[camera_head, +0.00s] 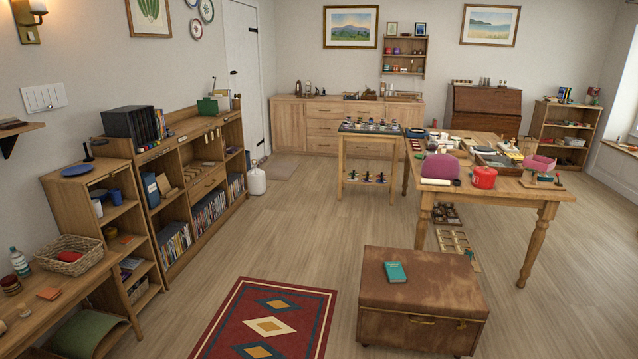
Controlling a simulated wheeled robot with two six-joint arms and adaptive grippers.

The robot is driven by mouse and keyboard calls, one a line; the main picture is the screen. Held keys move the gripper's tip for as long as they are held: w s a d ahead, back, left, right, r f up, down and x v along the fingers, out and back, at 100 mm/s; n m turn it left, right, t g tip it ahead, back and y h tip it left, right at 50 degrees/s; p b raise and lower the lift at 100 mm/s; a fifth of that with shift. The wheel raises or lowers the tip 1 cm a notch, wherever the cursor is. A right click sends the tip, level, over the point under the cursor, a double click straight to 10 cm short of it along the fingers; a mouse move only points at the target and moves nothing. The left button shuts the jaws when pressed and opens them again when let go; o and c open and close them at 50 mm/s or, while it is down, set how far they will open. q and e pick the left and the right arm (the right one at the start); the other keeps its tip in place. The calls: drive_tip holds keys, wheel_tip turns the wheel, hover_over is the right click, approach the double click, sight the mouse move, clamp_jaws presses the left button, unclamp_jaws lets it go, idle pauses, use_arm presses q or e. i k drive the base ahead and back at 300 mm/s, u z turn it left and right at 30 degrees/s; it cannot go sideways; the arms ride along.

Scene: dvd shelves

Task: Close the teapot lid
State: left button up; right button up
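No teapot can be made out for certain from this distance. A round red vessel (484,178) with something dark on top stands at the near edge of the wooden table (520,189). It is too small to tell whether it is a teapot or whether it has a lid. A purple dome-shaped thing (440,168) stands to its left on the same table. Small dark and red items sit on the wall shelf (404,56) at the back, too small to identify. Neither of my grippers is in view.
A brown chest (424,302) with a teal book (395,272) stands in front of the table. Shelves with DVDs (208,210) line the left wall. A patterned rug (268,326) lies at the front. Wooden floor (300,235) is clear between shelves and table.

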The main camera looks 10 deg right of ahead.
sight(432, 146)
drive_tip(key=i, duration=6.9)
drive_tip(key=z, duration=4.35)
drive_tip(key=i, duration=0.2)
drive_tip(key=u, duration=0.1)
